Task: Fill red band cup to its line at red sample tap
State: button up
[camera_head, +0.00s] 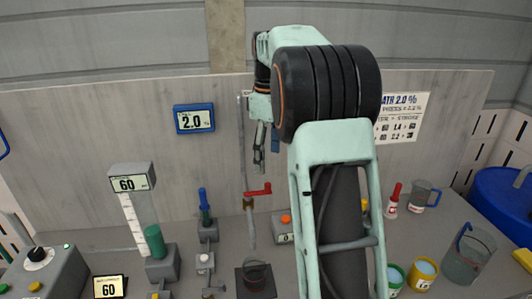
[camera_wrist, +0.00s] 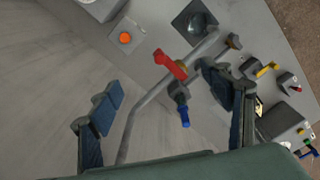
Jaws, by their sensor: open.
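The red sample tap has a red lever handle (camera_head: 258,190) on a thin grey pipe (camera_head: 251,228). In the wrist view the red handle (camera_wrist: 170,64) shows between my fingers, beyond their tips. A clear, dark-looking cup (camera_head: 257,272) stands on a dark square pad below the pipe's end. It shows from above in the wrist view (camera_wrist: 196,24). I cannot make out a red band, line or liquid level on it. My gripper (camera_head: 265,148) is open and empty, above the handle in the head view. Its fingers (camera_wrist: 160,84) are spread wide in the wrist view.
A blue-handled valve (camera_head: 204,200) and a gauge column (camera_head: 133,205) stand left of the pipe. An orange-button box (camera_head: 286,225) is to its right. Green (camera_head: 396,274) and yellow (camera_head: 424,270) banded cups and a clear jug (camera_head: 468,258) stand right of my arm. A wall is behind.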

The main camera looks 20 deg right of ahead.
aim_at(268, 184)
notch_tip(268, 184, down, 10)
jog(key=b, duration=0.7)
jog(key=shift+r, duration=0.15)
jog(key=shift+r, duration=0.1)
jog(key=c, duration=2)
jog(key=shift+o, duration=0.2)
